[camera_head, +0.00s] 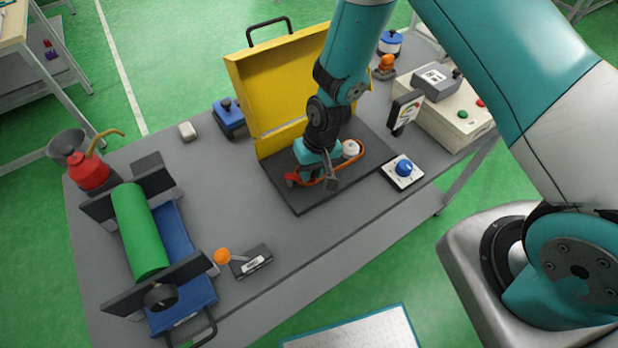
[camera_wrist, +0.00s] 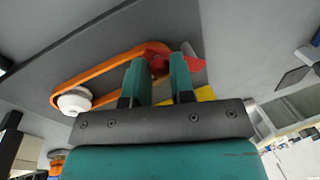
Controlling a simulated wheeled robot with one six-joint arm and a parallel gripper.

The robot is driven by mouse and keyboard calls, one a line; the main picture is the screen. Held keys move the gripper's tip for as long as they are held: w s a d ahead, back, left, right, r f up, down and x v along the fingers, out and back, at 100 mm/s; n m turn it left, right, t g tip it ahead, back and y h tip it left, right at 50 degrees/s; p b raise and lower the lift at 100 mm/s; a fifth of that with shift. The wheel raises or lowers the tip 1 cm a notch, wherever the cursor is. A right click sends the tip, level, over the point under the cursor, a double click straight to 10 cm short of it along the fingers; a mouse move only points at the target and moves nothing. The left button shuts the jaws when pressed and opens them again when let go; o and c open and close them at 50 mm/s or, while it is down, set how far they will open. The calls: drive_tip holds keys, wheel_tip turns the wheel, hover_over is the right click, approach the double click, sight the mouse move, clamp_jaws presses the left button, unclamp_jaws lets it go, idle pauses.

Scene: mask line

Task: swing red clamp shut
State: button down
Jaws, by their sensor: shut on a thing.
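The red clamp (camera_head: 291,180) is at the left end of an orange loop (camera_head: 325,181) on a dark base plate (camera_head: 298,205). In the wrist view the red clamp (camera_wrist: 158,51) shows at and between my fingertips. My gripper (camera_head: 310,176) reaches down over the plate and is shut on the red clamp; the wrist view also shows its two teal fingers (camera_wrist: 161,62). My fingers and wrist hide part of the clamp, so its exact angle cannot be told. A white knob (camera_head: 351,148) sits at the loop's other end, seen in the wrist view too (camera_wrist: 75,100).
A yellow panel (camera_head: 280,90) with a black handle stands behind the plate. A green roller (camera_head: 138,230) is at left.

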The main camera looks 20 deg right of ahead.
drive_tip(key=w+n+b, duration=0.1)
drive_tip(key=n, duration=0.1)
drive_tip(key=w+n+b, duration=0.1)
drive_tip(key=n, duration=0.1)
drive_tip(key=shift+w+d+f+n+g, duration=0.1)
drive_tip(key=shift+w+d+n+g, duration=0.1)
drive_tip(key=shift+n+g, duration=0.1)
drive_tip(key=shift+w+a+n+g+h+b, duration=0.15)
drive_tip(key=shift+w+n+b, duration=0.2)
drive_tip(key=shift+n, duration=0.35)
drive_tip(key=shift+w+d+n+g+h+b, duration=0.1)
drive_tip(key=shift+w+n+b, duration=0.2)
drive_tip(key=shift+n, duration=0.4)
drive_tip(key=shift+w+a+n+g+h+b, duration=0.15)
drive_tip(key=shift+w+n+b, duration=0.2)
drive_tip(key=shift+n, duration=0.35)
drive_tip(key=c, duration=1)
unclamp_jaws()
drive_tip(key=shift+s, duration=0.1)
drive_tip(key=w+r+b, duration=0.1)
drive_tip(key=r, duration=0.4)
drive_tip(key=d+r+b, duration=0.1)
drive_tip(key=r, duration=0.5)
drive_tip(key=w+d+r+b, duration=0.1)
drive_tip(key=r, duration=0.5)
drive_tip(key=shift+w+r, duration=0.15)
drive_tip(key=shift+w, duration=0.2)
